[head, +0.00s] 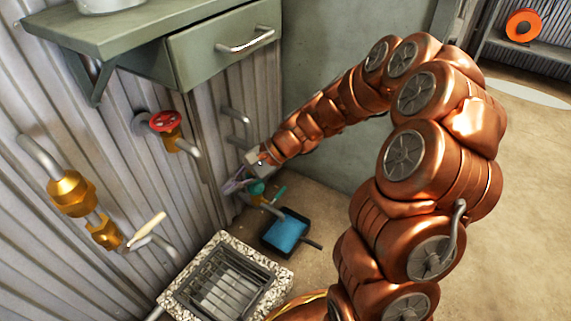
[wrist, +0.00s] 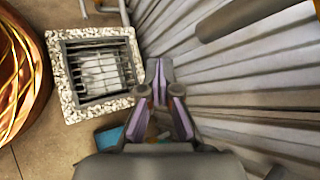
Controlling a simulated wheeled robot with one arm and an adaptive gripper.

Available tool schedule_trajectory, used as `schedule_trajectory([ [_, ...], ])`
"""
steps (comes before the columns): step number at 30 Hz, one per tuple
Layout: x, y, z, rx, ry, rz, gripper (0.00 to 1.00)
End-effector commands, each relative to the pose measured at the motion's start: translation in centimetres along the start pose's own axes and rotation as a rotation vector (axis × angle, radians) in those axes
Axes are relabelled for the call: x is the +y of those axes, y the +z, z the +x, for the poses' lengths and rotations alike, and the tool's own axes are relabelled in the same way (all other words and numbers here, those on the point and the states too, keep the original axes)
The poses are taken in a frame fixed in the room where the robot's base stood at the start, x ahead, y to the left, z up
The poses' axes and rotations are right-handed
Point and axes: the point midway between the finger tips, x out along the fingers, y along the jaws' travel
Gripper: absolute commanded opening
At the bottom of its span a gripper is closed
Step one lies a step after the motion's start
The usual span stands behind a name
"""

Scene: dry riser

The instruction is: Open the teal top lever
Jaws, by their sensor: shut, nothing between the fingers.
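The teal lever (head: 279,193) shows in the head view on a small valve with a teal top (head: 257,188), low by the corrugated wall, above a blue dustpan-like tray. My gripper (head: 232,186) is just left of this valve, with its light purple fingers close to the wall. Whether it touches the valve I cannot tell. In the wrist view my gripper (wrist: 161,88) points down along the wall, shut and empty.
A red-wheel valve (head: 165,122) and a brass valve with a cream lever (head: 147,230) are on the wall to the left. A green shelf with a drawer (head: 225,45) juts out above. A grated drain (head: 222,285) and the blue tray (head: 287,233) are on the floor.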

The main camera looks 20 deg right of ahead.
Motion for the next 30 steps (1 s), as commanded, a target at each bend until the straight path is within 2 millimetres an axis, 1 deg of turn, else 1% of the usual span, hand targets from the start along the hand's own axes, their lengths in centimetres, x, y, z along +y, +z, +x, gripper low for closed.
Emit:
schedule_trajectory([
  [1, -0.7, -1.7, -0.3, 0.001, -0.046, 0.058, 0.0],
  [2, -1.2, -2.7, -0.5, 0.004, -0.076, 0.093, 0.0],
  [3, -1.6, -4.1, -0.8, 0.009, -0.113, 0.141, 0.0],
  [5, -2.2, -6.3, -1.3, 0.017, -0.169, 0.213, 0.0],
  [6, -2.5, -7.8, -1.6, 0.021, -0.206, 0.262, 0.0],
  [8, -2.6, -10.1, -2.2, 0.027, -0.26, 0.34, 0.0],
  [10, -2.7, -12.9, -3.0, 0.037, -0.324, 0.428, 0.0],
  [13, -2.1, -17.4, -4.3, 0.059, -0.415, 0.561, 0.0],
  [14, -1.8, -18.6, -4.7, 0.066, -0.441, 0.6, 0.0],
  [15, -1.1, -20.4, -5.2, 0.074, -0.474, 0.656, 0.0],
  [17, -0.1, -22.9, -6.0, 0.085, -0.526, 0.738, 0.0],
  [18, 0.6, -24.5, -6.5, 0.094, -0.559, 0.79, 0.0],
  [21, 2.9, -28.4, -7.8, 0.12, -0.633, 0.913, 0.0],
  [24, 5.1, -31.3, -8.8, 0.143, -0.69, 1.012, 0.0],
  [25, 5.7, -32.0, -9.0, 0.148, -0.704, 1.038, 0.0],
  [27, 6.8, -33.2, -9.4, 0.157, -0.731, 1.081, 0.0],
  [30, 7.8, -34.2, -9.8, 0.165, -0.753, 1.119, 0.0],
])
